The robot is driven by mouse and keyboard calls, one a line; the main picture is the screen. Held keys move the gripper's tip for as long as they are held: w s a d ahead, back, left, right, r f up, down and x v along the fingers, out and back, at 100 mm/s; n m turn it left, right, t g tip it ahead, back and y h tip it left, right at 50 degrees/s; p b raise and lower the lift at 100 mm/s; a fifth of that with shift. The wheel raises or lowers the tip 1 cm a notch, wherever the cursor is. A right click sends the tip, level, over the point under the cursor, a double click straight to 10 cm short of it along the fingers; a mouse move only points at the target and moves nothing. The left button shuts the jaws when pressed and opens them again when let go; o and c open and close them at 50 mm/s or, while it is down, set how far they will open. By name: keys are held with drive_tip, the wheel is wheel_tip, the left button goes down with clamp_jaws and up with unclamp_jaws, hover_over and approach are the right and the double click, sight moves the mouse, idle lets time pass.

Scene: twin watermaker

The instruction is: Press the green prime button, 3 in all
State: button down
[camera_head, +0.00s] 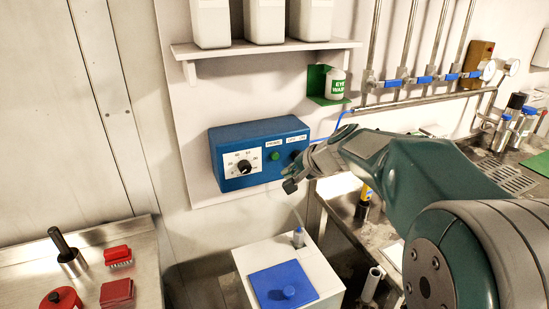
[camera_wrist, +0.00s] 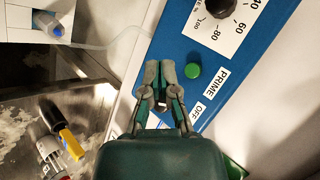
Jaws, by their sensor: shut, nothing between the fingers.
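The green prime button (camera_head: 276,156) is on the front of a blue control box (camera_head: 225,146) on the wall, right of a black dial (camera_head: 244,167). In the wrist view the green button (camera_wrist: 192,71) sits beside the PRIME label (camera_wrist: 222,80), just right of my fingertips. My gripper (camera_wrist: 160,68) is shut and empty, its tips over the blue panel in that view. In the head view my gripper (camera_head: 290,184) is at the box's lower right. Its tips appear apart from the button; the exact gap cannot be told.
A shelf (camera_head: 262,46) with white containers is above the box. A green eye wash holder (camera_head: 318,82) is to its upper right. A steel bench (camera_head: 140,240) with red items is at left.

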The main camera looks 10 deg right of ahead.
sight(275, 156)
drive_tip(key=w, duration=0.4)
drive_tip(key=shift+w+a, duration=0.35)
idle(1.2)
drive_tip(key=shift+w+r, duration=0.1)
drive_tip(key=shift+w, duration=0.25)
drive_tip(key=shift+w+a, duration=0.1)
drive_tip(key=shift+w, duration=0.35)
idle(0.6)
drive_tip(key=shift+s, duration=0.85)
